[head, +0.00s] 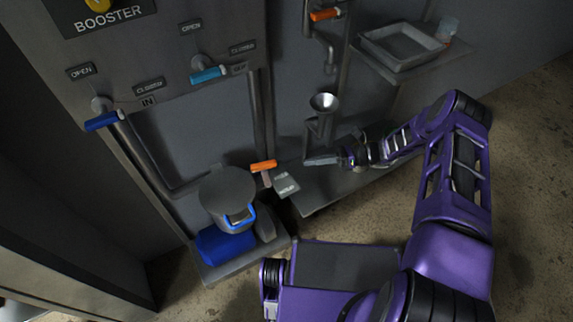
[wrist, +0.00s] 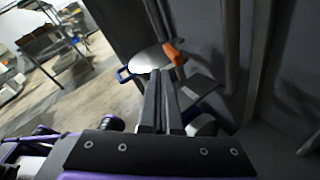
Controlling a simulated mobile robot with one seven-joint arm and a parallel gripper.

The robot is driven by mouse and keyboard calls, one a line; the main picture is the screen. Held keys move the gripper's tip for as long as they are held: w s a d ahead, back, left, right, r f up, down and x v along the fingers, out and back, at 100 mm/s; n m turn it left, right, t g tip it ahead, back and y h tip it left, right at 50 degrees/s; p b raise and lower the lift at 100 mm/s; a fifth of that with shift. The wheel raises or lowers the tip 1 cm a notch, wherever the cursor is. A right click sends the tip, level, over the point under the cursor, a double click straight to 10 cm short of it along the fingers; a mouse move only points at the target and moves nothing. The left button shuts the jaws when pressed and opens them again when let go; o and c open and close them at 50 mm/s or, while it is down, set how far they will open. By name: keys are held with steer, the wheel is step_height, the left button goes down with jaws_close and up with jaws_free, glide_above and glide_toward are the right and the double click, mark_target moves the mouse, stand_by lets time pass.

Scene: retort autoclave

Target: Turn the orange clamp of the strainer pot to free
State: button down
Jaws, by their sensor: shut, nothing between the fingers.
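In the wrist view the lid (wrist: 150,58) and the orange clamp (wrist: 174,53) lie beyond my fingertips. My gripper (head: 308,161) is shut and empty, to the right of the clamp and apart from it in the head view. In the wrist view its fingers (wrist: 161,80) point toward the pot and hide part of it.
A grey label plate (head: 286,185) sits between clamp and gripper. A metal funnel (head: 323,103) stands behind my gripper. Blue valve handles (head: 104,121) and a light-blue one (head: 207,75) are on the panel. A tray (head: 402,43) sits on a shelf at the upper right.

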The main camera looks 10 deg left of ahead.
steer(key=s+f+m+t+b, duration=0.15)
steer(key=s+m+t, duration=0.35)
steer(key=m, duration=0.5)
steer(key=s+f+m+t, duration=0.3)
steer(key=s+m+t, duration=0.2)
steer(key=m, duration=0.4)
glide_toward(268, 167)
steer(key=a, duration=0.2)
steer(key=s+a, duration=0.1)
steer(key=shift+s+a+f, duration=0.15)
steer(key=shift+s+a, duration=0.05)
steer(key=shift+a, duration=0.2)
steer(key=shift+w+a+b, duration=0.15)
steer(key=shift+w+a, duration=0.1)
steer(key=shift+w, duration=0.35)
steer(key=shift+w+a+b, duration=0.15)
steer(key=shift+w+a, duration=0.1)
steer(key=shift+w, duration=0.35)
steer(key=shift+w+a, duration=0.3)
steer(key=shift+w, duration=0.45)
steer(key=shift+d, duration=0.15)
